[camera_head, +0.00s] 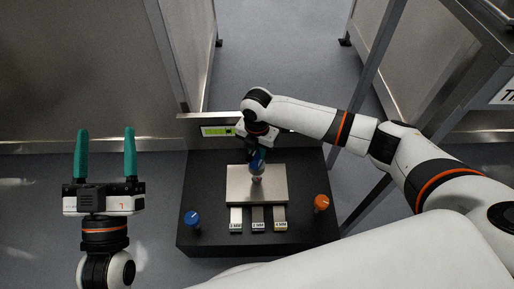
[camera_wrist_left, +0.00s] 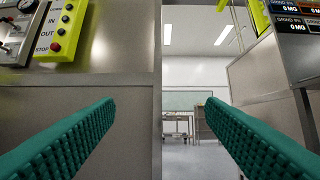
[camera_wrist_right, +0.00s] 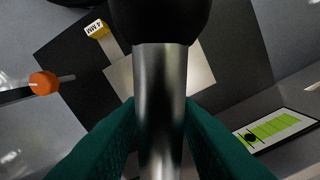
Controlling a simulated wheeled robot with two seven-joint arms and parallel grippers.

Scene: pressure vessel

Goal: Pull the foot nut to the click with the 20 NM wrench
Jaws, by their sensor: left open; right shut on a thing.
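My right gripper (camera_head: 256,153) is above the metal plate (camera_head: 240,188) on the black platform (camera_head: 205,167), over a short post (camera_head: 257,178). In the right wrist view it (camera_wrist_right: 159,110) is shut on a shiny metal shaft (camera_wrist_right: 160,80) with a thick black end (camera_wrist_right: 160,18). No 20 NM mark is readable on this tool, and the foot nut cannot be made out. A blue-capped tool (camera_head: 192,218) stands at the platform's left, and an orange-capped one (camera_head: 321,202) at its right. My left gripper (camera_head: 106,135) is open and empty, left of the platform.
Several labelled tabs (camera_head: 257,222) lie before the plate, one reading 4 MM (camera_wrist_right: 97,29). A green-lit display (camera_head: 216,131) stands at the platform's back. Slanted metal frame legs (camera_head: 365,50) are behind my right arm. A button panel (camera_wrist_left: 66,30) shows in the left wrist view.

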